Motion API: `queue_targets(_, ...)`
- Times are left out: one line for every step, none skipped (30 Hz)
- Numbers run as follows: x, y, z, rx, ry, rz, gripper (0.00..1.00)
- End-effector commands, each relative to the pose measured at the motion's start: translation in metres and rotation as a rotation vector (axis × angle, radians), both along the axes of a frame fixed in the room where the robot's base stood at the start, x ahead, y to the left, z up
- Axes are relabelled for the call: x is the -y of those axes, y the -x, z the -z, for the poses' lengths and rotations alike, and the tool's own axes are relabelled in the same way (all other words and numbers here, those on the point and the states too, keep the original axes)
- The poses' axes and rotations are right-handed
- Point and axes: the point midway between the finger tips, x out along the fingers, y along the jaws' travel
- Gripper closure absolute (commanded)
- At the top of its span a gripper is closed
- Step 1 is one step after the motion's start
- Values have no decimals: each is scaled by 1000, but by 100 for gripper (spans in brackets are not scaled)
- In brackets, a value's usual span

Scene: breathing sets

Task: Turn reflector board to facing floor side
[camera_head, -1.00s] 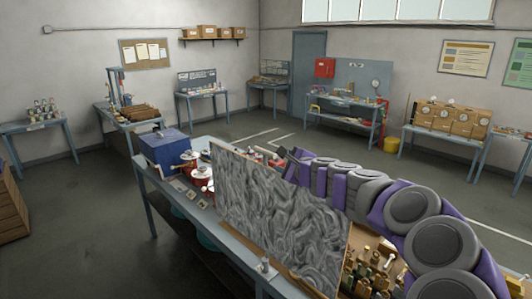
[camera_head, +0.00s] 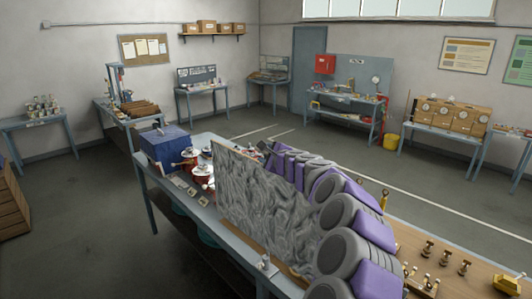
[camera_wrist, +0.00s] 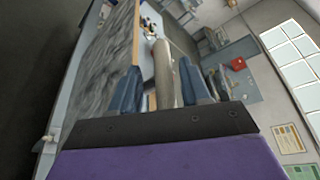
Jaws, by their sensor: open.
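The reflector board (camera_head: 255,205), a grey panel with a crumpled silvery face, stands upright along the bench in the head view, its silvery face toward the camera. My arm covers its right end. In the wrist view the board (camera_wrist: 98,62) runs along the left, seen at a steep angle with a tan edge. My gripper (camera_wrist: 160,68) is open, with its two blue fingers beside the board's edge. A grey-beige post-like thing shows between the fingers; I cannot tell whether they touch it. In the head view the fingers are not clearly visible.
A blue box (camera_head: 166,150) and red-and-white items (camera_head: 203,174) stand left of the board on the bench (camera_head: 150,185). Brass fittings (camera_head: 445,258) stand on the wooden top at right. The floor (camera_head: 80,220) left of the bench is clear.

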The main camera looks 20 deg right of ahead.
Motion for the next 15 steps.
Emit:
queue_targets(2,-3,1,0,0,2,53)
queue_targets(3,-4,1,0,0,2,53)
queue_targets(3,-6,1,1,-1,3,53)
queue_targets(3,-7,1,1,-1,4,53)
queue_targets(3,-8,2,1,-1,4,53)
queue_targets(3,-9,2,1,-1,4,53)
queue_targets(3,-9,2,1,-1,4,53)
queue_targets(4,-9,2,1,-1,4,53)
queue_targets(3,-10,2,1,-1,4,53)
queue_targets(3,-10,2,1,-1,4,53)
queue_targets(3,-10,2,1,-1,4,53)
queue_targets(3,-10,2,1,-1,4,53)
queue_targets(3,-10,2,1,-1,4,53)
queue_targets(3,-10,2,2,-1,3,53)
queue_targets(3,-10,2,2,-1,3,53)
